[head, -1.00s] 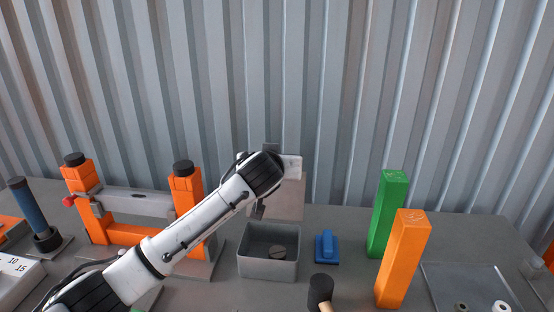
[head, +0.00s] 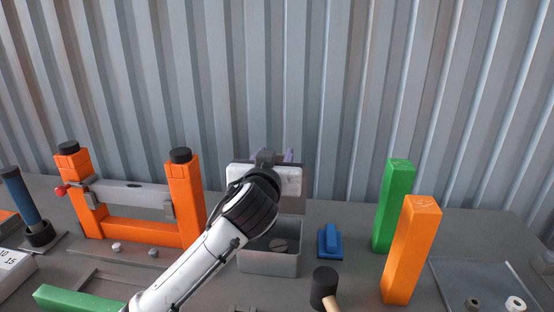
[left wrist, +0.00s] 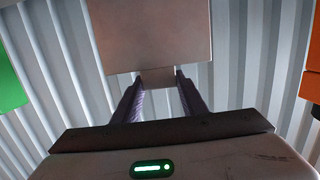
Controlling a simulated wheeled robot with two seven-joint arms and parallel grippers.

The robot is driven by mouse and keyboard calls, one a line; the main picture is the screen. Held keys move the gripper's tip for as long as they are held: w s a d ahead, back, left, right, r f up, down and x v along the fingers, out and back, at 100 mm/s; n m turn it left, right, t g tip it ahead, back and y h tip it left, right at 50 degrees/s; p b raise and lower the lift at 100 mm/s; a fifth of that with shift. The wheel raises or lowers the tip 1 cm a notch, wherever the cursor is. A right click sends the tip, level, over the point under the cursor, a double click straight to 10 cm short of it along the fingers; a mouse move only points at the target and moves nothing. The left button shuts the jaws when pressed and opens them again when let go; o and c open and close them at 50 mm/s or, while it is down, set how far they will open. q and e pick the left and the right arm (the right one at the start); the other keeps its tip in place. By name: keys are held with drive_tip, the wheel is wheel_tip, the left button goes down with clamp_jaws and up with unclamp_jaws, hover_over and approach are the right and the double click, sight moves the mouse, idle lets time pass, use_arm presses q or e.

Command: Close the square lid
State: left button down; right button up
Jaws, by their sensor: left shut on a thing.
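The grey square box (head: 268,262) stands open on the table in the head view, with a round disc (head: 279,244) inside. Its square lid (head: 294,204) stands raised at the back of the box, mostly hidden behind my left gripper (head: 288,156) and wrist. In the left wrist view the lid (left wrist: 155,35) fills the upper middle as a flat grey plate. My left gripper (left wrist: 157,80) is shut on the small tab (left wrist: 158,77) at the lid's edge, one purple-grey finger on each side. My right gripper is not in view.
A blue block (head: 329,242) sits just right of the box, and a black-headed mallet (head: 325,285) lies in front. Tall green (head: 397,205) and orange (head: 411,250) posts stand further right. An orange frame (head: 135,232) stands left. A corrugated metal wall is behind.

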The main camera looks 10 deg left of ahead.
use_arm(q)
drive_tip(key=shift+t, duration=0.7)
drive_tip(key=shift+s+f+b, duration=0.2)
drive_tip(key=shift+s+b, duration=0.55)
drive_tip(key=shift+s, duration=0.3)
drive_tip(key=shift+s+f+b, duration=0.15)
drive_tip(key=shift+s+b, duration=0.6)
drive_tip(key=shift+s, duration=0.3)
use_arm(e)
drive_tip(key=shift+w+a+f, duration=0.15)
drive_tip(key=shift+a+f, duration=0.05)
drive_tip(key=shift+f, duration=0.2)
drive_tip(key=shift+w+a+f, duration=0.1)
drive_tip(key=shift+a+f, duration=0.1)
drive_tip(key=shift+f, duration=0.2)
